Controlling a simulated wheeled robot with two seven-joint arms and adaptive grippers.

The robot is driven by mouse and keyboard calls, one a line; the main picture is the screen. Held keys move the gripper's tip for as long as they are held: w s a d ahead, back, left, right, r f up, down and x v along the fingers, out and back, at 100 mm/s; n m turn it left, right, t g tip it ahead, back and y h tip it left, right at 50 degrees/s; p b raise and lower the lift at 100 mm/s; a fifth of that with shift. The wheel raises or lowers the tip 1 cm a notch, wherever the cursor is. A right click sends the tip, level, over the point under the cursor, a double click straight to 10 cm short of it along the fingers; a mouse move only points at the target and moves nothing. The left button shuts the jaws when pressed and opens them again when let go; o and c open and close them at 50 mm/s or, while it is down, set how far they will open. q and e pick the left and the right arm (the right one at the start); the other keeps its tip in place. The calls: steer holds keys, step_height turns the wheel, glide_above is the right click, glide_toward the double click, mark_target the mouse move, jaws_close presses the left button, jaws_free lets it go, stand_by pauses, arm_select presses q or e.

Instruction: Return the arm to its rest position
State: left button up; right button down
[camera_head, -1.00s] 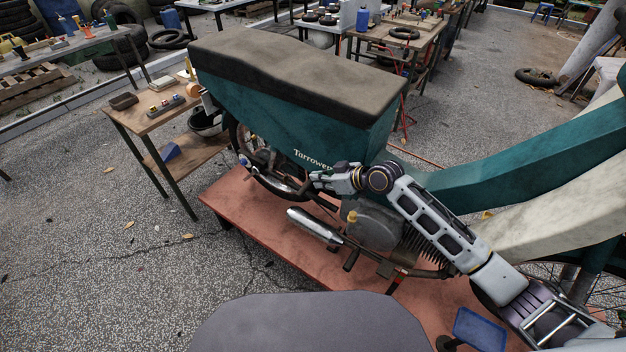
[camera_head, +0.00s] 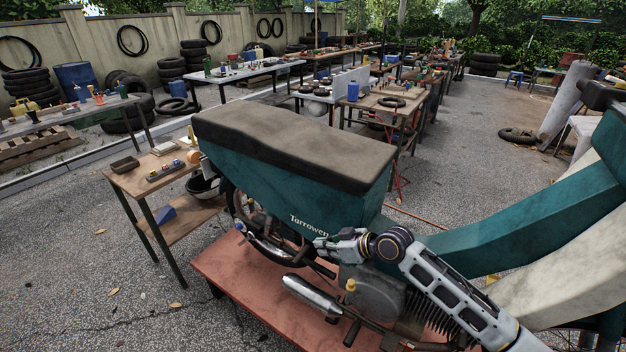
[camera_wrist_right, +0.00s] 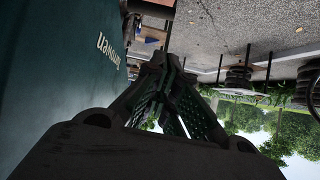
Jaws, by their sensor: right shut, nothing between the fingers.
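My right arm comes in from the lower right in the head view. Its gripper (camera_head: 322,243) is beside the teal side panel of the motorbike (camera_head: 330,205), just under the "Tarrowen" lettering. In the right wrist view the fingers (camera_wrist_right: 166,62) meet at their tips and hold nothing. The teal panel (camera_wrist_right: 55,70) fills the left of that view, close alongside the gripper. I cannot tell from these views whether the gripper touches the bike. My left gripper is not in view.
The bike stands on a red platform (camera_head: 240,290). A small wooden table (camera_head: 135,185) with small parts is at the left. Work tables (camera_head: 250,72) and tyres (camera_head: 25,85) stand farther back.

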steer(key=shift+s, duration=0.1)
steer(key=s+f+m+h, duration=0.25)
steer(key=s+f, duration=0.25)
steer(key=s, duration=0.6)
steer(key=s+d+f+m+g+h, duration=0.35)
steer(key=s+d+m+h, duration=0.3)
steer(key=s+d, duration=0.95)
step_height(320, 180, down, 32)
steer(key=d+r+p, duration=0.1)
steer(key=d, duration=0.1)
arm_select(q)
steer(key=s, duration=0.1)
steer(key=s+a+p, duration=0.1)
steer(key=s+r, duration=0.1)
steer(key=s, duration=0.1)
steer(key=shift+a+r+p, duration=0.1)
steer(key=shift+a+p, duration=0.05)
steer(key=shift+p, duration=0.15)
arm_select(e)
steer(key=s+d+f+g, duration=0.1)
steer(key=s+d+f, duration=0.3)
steer(key=s+f, duration=0.5)
steer(key=s+d+f+n+h, duration=0.1)
steer(key=s+d+f, duration=0.3)
steer(key=s+f, duration=0.6)
steer(key=s, duration=0.2)
steer(key=shift+s+d+f+g, duration=0.2)
steer(key=shift+s+f+g, duration=0.05)
steer(key=shift+s+g, duration=0.1)
